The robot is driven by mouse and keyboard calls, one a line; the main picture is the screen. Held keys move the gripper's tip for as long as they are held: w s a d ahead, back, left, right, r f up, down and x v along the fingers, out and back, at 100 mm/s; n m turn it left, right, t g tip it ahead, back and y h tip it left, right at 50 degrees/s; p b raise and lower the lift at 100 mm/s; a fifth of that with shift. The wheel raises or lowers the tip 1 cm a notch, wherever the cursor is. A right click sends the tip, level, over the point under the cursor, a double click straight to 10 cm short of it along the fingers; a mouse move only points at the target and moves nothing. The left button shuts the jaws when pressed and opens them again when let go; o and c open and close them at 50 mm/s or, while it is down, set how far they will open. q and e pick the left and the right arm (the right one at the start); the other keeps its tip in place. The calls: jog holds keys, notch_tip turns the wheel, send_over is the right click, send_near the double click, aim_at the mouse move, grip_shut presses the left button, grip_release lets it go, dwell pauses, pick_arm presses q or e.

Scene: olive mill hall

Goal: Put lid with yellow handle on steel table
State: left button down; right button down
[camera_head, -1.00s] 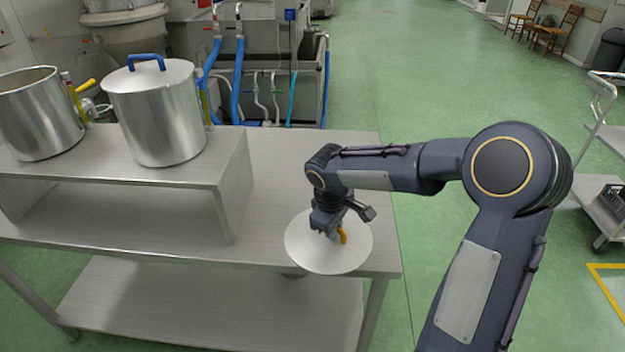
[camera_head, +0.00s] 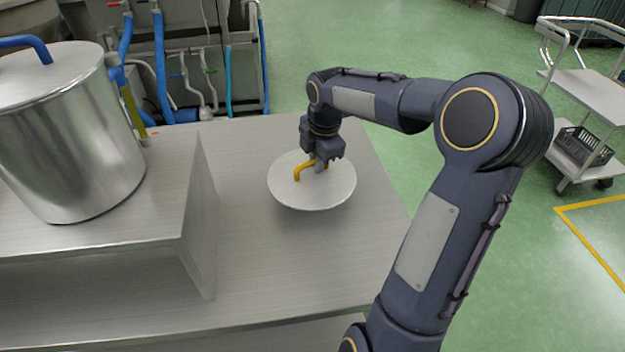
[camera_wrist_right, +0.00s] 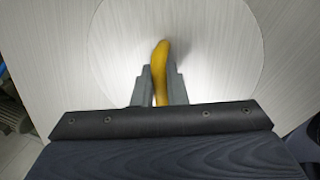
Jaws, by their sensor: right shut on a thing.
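The lid (camera_head: 318,195) is a pale round metal disc with a yellow handle (camera_head: 299,173). My right gripper (camera_head: 320,165) is shut on the yellow handle, with the lid level below it. The lid is over the steel table (camera_head: 270,265), right of the raised shelf; I cannot tell whether it touches the top. In the right wrist view the handle (camera_wrist_right: 160,65) stands between the two fingers (camera_wrist_right: 160,88), and the lid (camera_wrist_right: 215,50) fills the middle over brushed steel. My left gripper is not in view.
A steel pot with a blue-handled lid (camera_head: 70,130) stands on the raised shelf (camera_head: 165,205) at left. Machinery with blue hoses (camera_head: 160,65) is behind the table. A cart (camera_head: 590,95) with a dark crate (camera_head: 583,147) stands at right. Bare tabletop lies around the lid.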

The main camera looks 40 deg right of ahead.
aim_at(316, 177)
jog(key=shift+f, duration=2.6)
jog(key=shift+f, duration=0.1)
jog(key=c, duration=1.5)
grip_release()
jog(key=shift+o, duration=0.2)
